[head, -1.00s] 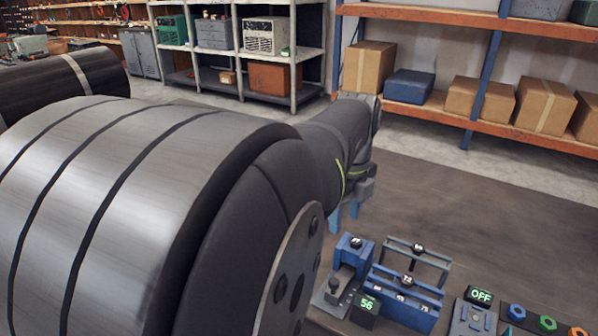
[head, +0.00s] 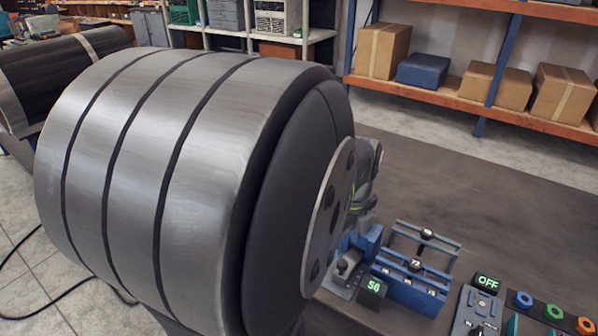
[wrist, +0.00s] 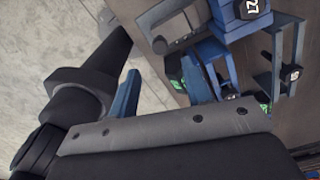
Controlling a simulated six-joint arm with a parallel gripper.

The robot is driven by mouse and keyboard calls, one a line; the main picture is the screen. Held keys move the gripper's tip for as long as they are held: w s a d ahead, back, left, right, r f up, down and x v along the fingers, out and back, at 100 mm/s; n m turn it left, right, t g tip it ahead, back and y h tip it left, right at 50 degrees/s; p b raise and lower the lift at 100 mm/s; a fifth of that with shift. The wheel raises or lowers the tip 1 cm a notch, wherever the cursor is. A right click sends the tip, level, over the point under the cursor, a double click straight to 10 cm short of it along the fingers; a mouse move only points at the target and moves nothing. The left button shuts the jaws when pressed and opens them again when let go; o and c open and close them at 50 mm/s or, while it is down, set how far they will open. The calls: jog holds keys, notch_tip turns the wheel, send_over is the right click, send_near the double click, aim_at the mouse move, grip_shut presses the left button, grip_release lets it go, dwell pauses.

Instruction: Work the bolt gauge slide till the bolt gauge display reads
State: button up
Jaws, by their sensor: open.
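The bolt gauge display (head: 373,287) is a small dark box with green digits that look like 50 or 56; they are too small to be sure. Beside it is a grey base with a dark knob (head: 342,266) and a blue block (head: 365,240) behind, seemingly the gauge and its slide. The grey base also shows at the top of the wrist view (wrist: 180,28). My gripper (wrist: 162,75) is open, its blue fingers apart near the gauge parts. I cannot tell whether it touches any. In the head view my arm hides the fingers.
A blue rack with numbered labels (head: 410,286) and a grey-blue frame (head: 425,243) stand right of the gauge. Farther right are a panel with an OFF display (head: 487,281) and coloured nuts (head: 555,311). The brown table behind (head: 500,210) is clear.

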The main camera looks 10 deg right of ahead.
aim_at(343, 263)
notch_tip(343, 263, down, 7)
jog(key=shift+f, duration=0.1)
dwell(0.3)
grip_shut()
